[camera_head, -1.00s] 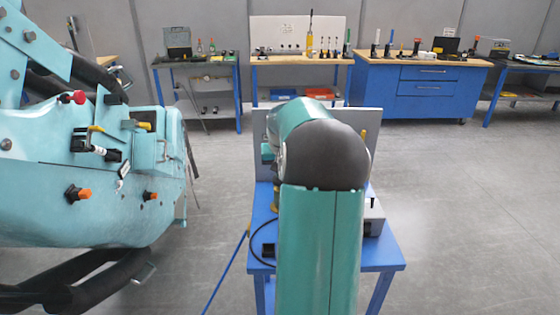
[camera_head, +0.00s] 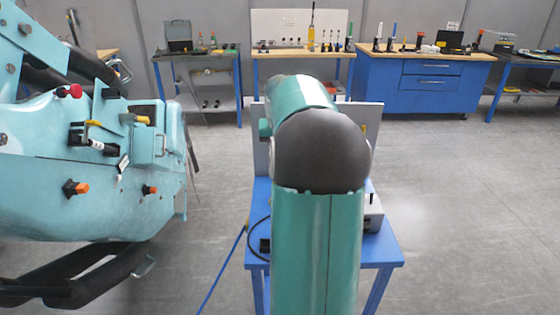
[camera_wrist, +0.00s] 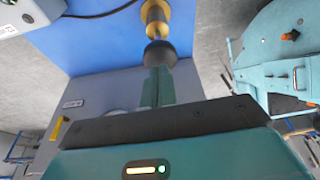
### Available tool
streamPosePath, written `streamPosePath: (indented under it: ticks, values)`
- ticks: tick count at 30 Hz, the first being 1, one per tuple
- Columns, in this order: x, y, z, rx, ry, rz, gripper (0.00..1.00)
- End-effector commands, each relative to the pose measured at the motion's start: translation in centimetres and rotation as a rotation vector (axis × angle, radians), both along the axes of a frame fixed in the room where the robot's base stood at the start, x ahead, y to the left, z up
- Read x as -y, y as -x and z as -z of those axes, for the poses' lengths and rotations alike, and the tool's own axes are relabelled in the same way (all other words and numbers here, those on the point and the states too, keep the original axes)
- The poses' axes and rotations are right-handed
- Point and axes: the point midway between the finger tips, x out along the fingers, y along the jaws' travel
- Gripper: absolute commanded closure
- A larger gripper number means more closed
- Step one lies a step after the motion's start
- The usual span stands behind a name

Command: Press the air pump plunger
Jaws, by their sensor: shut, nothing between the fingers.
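The air pump (camera_wrist: 155,13) shows in the wrist view as a yellow and black body standing on a blue table (camera_wrist: 85,38). Its round black plunger knob (camera_wrist: 160,53) lies nearest to my gripper. My gripper (camera_wrist: 158,72) is shut and empty, its fingers reaching toward the knob. The fingertips overlap the knob's near edge in the picture; I cannot tell whether they touch. In the head view the blue table (camera_head: 392,248) stands ahead, and my arm hides the pump and my gripper.
A grey upright panel (camera_head: 372,120) stands at the table's back. A grey box (camera_head: 373,218) and a black cable (camera_head: 251,232) are on the table. A teal coaster car (camera_head: 100,195) stands at left. Workbenches (camera_head: 420,85) line the back wall. The floor at right is clear.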

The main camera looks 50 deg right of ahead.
Motion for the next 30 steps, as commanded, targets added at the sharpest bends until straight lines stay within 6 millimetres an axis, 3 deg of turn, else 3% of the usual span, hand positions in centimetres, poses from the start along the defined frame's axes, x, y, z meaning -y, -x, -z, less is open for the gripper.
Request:
streamPosePath:
  ticks: [3,10,30]
  values:
    - [-0.7,0.3,-2.6,0.003,0.006,-0.002,1.0]
    - [-1.6,0.9,-5.9,0.004,0.003,-0.002,1.0]
    - [-1.5,1.1,-6.5,0.002,0.003,-0.001,1.0]
